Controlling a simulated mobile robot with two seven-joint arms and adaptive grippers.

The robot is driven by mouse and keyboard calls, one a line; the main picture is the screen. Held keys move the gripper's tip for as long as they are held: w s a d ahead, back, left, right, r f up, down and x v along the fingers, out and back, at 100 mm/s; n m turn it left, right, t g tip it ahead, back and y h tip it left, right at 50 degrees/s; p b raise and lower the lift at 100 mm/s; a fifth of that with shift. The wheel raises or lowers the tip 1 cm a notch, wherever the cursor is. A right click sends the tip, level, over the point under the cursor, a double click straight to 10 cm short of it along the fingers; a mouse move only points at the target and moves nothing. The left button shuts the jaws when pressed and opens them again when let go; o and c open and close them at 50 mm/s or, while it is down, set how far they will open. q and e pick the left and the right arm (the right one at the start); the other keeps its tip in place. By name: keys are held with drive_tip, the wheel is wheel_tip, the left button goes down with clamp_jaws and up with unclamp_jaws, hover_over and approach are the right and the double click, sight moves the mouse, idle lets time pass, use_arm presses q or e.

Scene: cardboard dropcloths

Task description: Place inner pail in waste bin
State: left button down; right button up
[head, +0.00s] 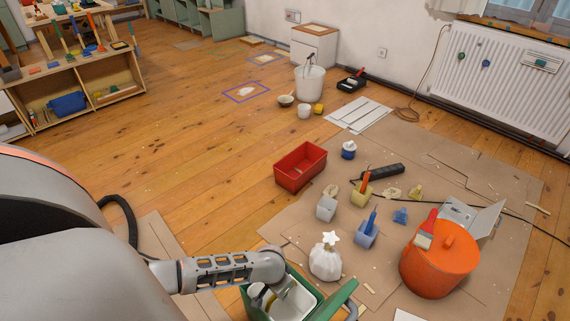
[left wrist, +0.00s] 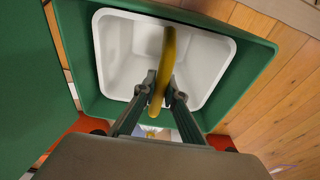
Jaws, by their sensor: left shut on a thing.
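The green waste bin (left wrist: 262,58) is below my left wrist, with its green lid (left wrist: 30,95) swung open to one side. In the head view the bin (head: 248,302) is at the bottom edge, partly cut off. The white inner pail (left wrist: 118,50) is within the bin's rim; I cannot tell whether it rests on the bottom. It also shows in the head view (head: 297,303). My left gripper (left wrist: 162,90) is shut on the pail's yellow handle, which stands up across the opening. My right gripper is not in view.
An orange lidded bucket (head: 440,268), a white tied bag (head: 325,262) and a red crate (head: 300,166) stand near the bin. Small paint pots and brushes lie on the cardboard (head: 480,165). Wooden floor (head: 190,150) is clear at the left.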

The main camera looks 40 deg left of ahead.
use_arm(q)
wheel_tip(320, 180, down, 4)
drive_tip(key=shift+w+f+b, duration=0.1)
drive_tip(key=shift+f+b, duration=0.1)
drive_tip(key=shift+b, duration=0.85)
drive_tip(key=c, duration=2.1)
unclamp_jaws()
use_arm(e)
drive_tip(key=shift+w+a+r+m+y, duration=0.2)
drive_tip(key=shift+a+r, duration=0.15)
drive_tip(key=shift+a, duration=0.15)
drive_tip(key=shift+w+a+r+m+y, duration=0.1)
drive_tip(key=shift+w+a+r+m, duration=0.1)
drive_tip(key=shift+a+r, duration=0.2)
